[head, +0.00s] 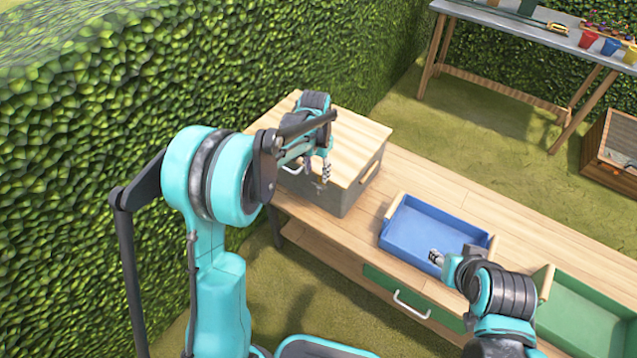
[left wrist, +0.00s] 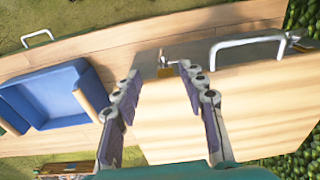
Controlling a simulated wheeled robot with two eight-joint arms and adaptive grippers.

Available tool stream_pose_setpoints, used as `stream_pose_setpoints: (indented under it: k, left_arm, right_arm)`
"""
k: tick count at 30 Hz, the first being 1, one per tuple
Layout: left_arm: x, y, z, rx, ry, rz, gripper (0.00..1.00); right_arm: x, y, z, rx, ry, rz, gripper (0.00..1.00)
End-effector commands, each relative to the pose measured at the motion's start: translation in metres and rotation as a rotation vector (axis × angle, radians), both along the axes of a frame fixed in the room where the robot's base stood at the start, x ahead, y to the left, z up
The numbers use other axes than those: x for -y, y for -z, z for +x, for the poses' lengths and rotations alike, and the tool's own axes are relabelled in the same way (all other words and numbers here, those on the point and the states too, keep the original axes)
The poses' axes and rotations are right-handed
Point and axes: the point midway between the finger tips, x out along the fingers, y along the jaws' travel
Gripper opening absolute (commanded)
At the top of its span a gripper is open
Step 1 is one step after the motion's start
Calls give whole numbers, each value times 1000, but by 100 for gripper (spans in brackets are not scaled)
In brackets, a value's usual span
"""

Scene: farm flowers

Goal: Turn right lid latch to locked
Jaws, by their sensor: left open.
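The box (head: 345,195) has grey sides and a wooden lid (head: 352,135), and stands at the left end of the bench. In the left wrist view the lid (left wrist: 215,110) fills the middle. A small latch with a brass-coloured plate (left wrist: 165,72) and a metal piece sits at the lid's edge, beside the white handle (left wrist: 245,42). My left gripper (head: 324,176) is over the box's front edge. In the left wrist view its fingers (left wrist: 160,72) are apart, with the latch between and slightly beyond the tips. No contact is clear. My right gripper (head: 436,257) is over the blue tray; its jaw state is unclear.
The blue tray (head: 412,222) and a green tray (head: 580,310) are to the right along the wooden bench (head: 470,208). A drawer handle (head: 411,305) sticks out at the front. A hedge (head: 150,70) stands close behind and left. Bare bench lies between box and blue tray.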

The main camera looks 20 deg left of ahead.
Motion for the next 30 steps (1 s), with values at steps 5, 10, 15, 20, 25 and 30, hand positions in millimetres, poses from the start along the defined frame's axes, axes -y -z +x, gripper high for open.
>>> stream_pose_setpoints:
  k: [5, 10, 15, 20, 25, 30]
  left_arm:
    - [0, 23, 15, -46, 26, 1, 42]
    - [0, 43, 17, -56, 31, 1, 42]
    - [0, 73, 16, -54, 31, 0, 42]
    - [0, 95, 16, -53, 31, 0, 42]
    - [0, 105, 16, -53, 30, 0, 42]
    - [0, 105, 16, -53, 30, 0, 42]
  right_arm:
    - [0, -6, 0, 0, 0, 0, 40]
    - [0, 0, 0, 0, 0, 0, 40]
    - [0, 12, 0, 0, 0, 0, 40]
    - [0, 20, 0, 0, 0, 0, 40]
    - [0, 23, 0, 0, 0, 0, 40]
    - [0, 23, 0, 0, 0, 0, 40]
